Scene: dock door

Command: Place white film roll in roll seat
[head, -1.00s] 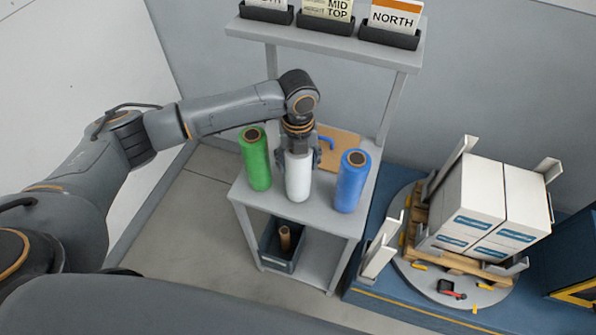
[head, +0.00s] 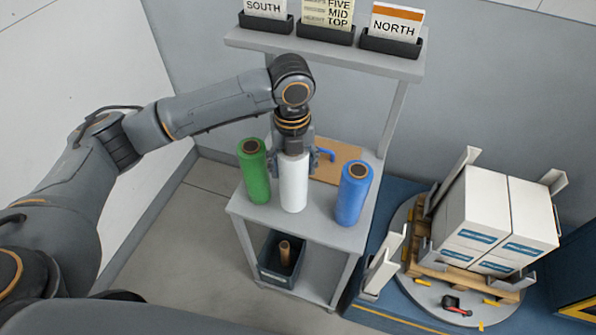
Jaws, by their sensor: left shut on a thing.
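The white film roll (head: 293,188) stands upright on the grey stand's top (head: 323,226), between a green roll (head: 255,172) and a blue roll (head: 352,195). My left gripper (head: 292,158) comes down from above and is shut on the upper part of the white roll. The roll's top end is hidden by the gripper. I cannot tell whether the roll's bottom touches the stand. My right gripper is not in view. I cannot make out a roll seat for certain.
A brown board (head: 336,163) with a blue-handled tool lies behind the rolls. A dark bin (head: 279,262) sits on the lower shelf. Sign holders (head: 325,32) line the upper shelf. At the right, white boxes (head: 478,210) sit on a pallet on a round turntable (head: 425,296) with upright grey brackets.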

